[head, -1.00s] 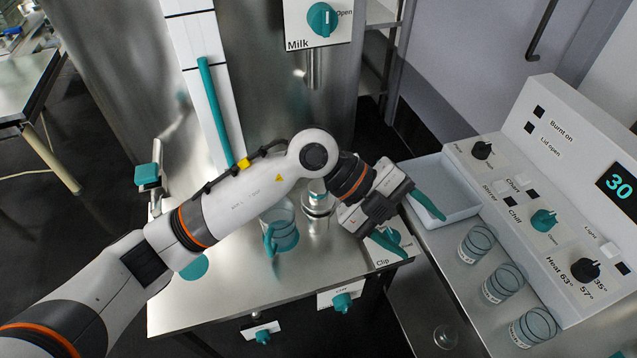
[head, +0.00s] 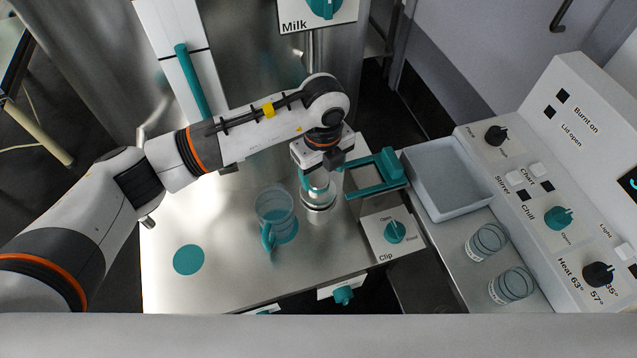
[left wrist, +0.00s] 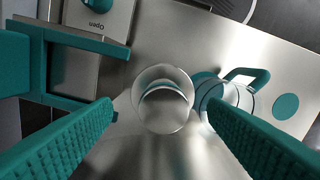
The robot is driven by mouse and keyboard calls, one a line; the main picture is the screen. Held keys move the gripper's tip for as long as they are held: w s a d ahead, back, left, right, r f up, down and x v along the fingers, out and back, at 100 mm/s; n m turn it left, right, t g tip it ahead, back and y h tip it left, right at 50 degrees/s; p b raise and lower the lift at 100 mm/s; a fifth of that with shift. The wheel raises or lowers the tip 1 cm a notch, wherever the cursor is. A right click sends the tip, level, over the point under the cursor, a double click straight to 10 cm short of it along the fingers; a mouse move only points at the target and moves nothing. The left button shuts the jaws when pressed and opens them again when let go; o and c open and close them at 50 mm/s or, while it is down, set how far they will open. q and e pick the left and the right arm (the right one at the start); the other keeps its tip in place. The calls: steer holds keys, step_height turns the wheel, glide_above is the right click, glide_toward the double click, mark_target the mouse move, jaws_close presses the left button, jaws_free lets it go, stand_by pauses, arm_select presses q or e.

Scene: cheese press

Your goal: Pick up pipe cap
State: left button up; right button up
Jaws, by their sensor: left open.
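The pipe cap seems to be the clear, round top piece (head: 318,190) on the short metal pipe standing on the steel counter. In the left wrist view this round piece (left wrist: 162,98) shows from above, between my fingertips. My left gripper (head: 318,178) points down just over it, open, with a teal finger on either side in the wrist view (left wrist: 163,112). I cannot tell whether the fingers touch it. In the head view the gripper partly hides its top. My right gripper is not in view.
A teal clip frame (head: 378,174) stands close to the right of the pipe, by the Clip panel (head: 392,232). A clear jug with a teal handle (head: 274,212) stands close on the left. A white tray (head: 447,180) and glass jars (head: 487,242) are further right.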

mark_target(319, 179)
arm_select(q)
steer(key=f, duration=0.2)
steer(key=f+p, duration=0.1)
steer(key=shift+w+a+f, duration=0.15)
steer(key=shift+a+f, duration=0.2)
steer(key=shift+a, duration=0.05)
steer(key=shift+f, duration=0.55)
steer(key=shift+c, duration=1.1)
steer(key=shift+w+r, duration=0.1)
steer(key=c, duration=1.1)
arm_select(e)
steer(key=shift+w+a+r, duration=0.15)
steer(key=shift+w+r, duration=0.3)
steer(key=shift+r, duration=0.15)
